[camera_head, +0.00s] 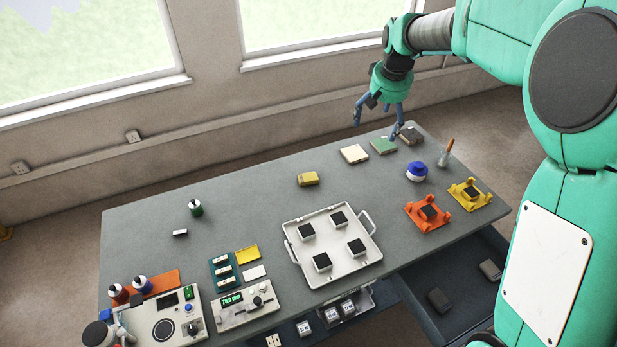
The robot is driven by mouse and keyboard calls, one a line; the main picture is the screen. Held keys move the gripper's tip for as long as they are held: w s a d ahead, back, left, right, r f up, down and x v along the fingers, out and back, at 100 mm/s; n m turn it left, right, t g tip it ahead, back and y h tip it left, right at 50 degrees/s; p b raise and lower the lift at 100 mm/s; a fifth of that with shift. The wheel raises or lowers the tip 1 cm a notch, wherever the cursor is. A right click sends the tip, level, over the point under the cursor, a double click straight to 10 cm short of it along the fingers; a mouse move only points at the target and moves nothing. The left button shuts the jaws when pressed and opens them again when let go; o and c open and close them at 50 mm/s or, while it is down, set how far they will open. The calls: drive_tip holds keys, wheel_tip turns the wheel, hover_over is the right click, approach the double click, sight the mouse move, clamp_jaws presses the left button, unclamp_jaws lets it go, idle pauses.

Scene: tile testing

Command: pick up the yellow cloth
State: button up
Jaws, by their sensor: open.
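A small yellow block-shaped thing (308,179), which looks like the folded yellow cloth, lies on the grey table (260,205) near the middle of its far half. A flatter yellow piece (247,254) lies further left and nearer, beside a white card; I cannot tell for sure whether it is cloth. My gripper (377,129) is open and empty, with its fingers spread and pointing down. It hangs above the table's far right part, to the right of the block-shaped yellow thing and apart from it.
A white tray (296,257) with dark-topped blocks stands mid-table. Cream (354,154), green (383,146) and dark (411,136) blocks lie near my gripper. A blue-and-white pot (416,172) and orange (412,211) and yellow (480,200) holders stand right. Instruments (165,318) fill the near left.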

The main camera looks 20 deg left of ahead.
drive_tip(key=w+a+f+n+p, duration=0.1)
drive_tip(key=w+a+f+p, duration=0.1)
drive_tip(key=a+f, duration=1)
drive_tip(key=w+a+f+n+g+p, duration=0.1)
drive_tip(key=w+a+f, duration=0.4)
drive_tip(key=a+f, duration=0.8)
drive_tip(key=shift+w+f+p, duration=0.15)
drive_tip(key=shift+f+p, duration=0.35)
drive_tip(key=shift+f, duration=0.45)
hover_over(308, 177)
drive_tip(key=shift+s+f, duration=0.15)
drive_tip(key=shift+f, duration=2)
drive_tip(key=shift+s+f, duration=0.1)
drive_tip(key=shift+f, duration=2)
drive_tip(key=shift+w+f+p, duration=0.15)
drive_tip(key=shift+f+p, duration=0.15)
drive_tip(key=shift+f, duration=1)
drive_tip(key=shift+w+f+p, duration=0.1)
drive_tip(key=shift+f+p, duration=0.2)
drive_tip(key=shift+f, duration=1)
